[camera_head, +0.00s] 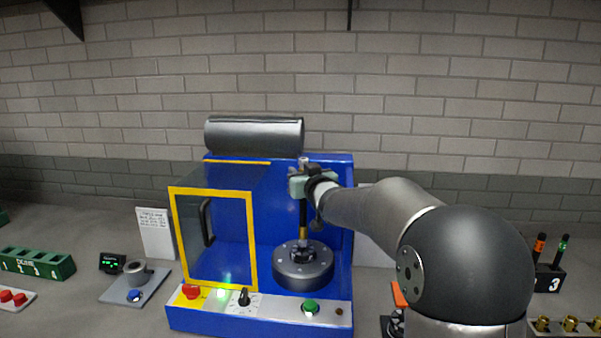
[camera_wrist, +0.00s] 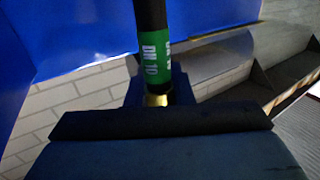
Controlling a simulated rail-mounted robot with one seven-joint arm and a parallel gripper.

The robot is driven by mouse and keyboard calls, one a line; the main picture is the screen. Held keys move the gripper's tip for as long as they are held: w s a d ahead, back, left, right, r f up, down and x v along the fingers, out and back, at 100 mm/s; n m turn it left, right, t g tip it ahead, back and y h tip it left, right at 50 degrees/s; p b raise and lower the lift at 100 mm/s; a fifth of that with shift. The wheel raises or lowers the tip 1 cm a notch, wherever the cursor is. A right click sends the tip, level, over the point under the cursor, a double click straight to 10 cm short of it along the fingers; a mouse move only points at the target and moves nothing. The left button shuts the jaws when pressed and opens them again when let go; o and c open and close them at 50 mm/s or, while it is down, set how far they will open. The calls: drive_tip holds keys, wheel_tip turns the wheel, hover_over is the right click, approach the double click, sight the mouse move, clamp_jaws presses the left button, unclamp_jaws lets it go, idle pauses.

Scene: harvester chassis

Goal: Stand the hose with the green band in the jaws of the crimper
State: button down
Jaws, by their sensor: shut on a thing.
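The blue crimper (camera_head: 340,250) stands on the bench, its round grey jaw head (camera_head: 304,278) at the front right. My gripper (camera_head: 303,184) is above the jaw head, shut on a dark hose (camera_head: 303,213) held about upright. The hose's lower end, with a brass-coloured part, is at the middle of the jaws; I cannot tell how deep it sits or whether it touches. In the wrist view a green band (camera_wrist: 155,60) marked DN 10 is on the hose, near a brass fitting (camera_wrist: 157,99) at my gripper. The band is not clear in the head view.
The crimper's yellow-framed clear door (camera_head: 252,240) is at the left of the jaws, leaving the jaw head uncovered. The front panel has a red button (camera_head: 192,291), a dial and a green button (camera_head: 310,306). A rack marked 3 (camera_head: 549,283) holds banded hoses at right.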

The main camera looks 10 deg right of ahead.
drive_tip(key=shift+f, duration=0.1)
idle(0.3)
wheel_tip(320, 180, down, 8)
drive_tip(key=b, duration=0.7)
idle(1.3)
idle(0.3)
drive_tip(key=c, duration=1.2)
unclamp_jaws()
wheel_tip(320, 180, up, 10)
drive_tip(key=f+p, duration=0.1)
hover_over(305, 205)
drive_tip(key=s, duration=0.2)
drive_tip(key=shift+s+a+r+p, duration=0.1)
drive_tip(key=shift+s+r+p, duration=0.2)
drive_tip(key=shift+s+r, duration=0.85)
drive_tip(key=shift+s+a+r+p, duration=0.1)
drive_tip(key=shift+s+r+p, duration=0.2)
drive_tip(key=shift+s, duration=1.6)
drive_tip(key=shift+s+a+r+p, duration=0.1)
drive_tip(key=shift+s+r+p, duration=0.15)
drive_tip(key=shift+s+r, duration=0.9)
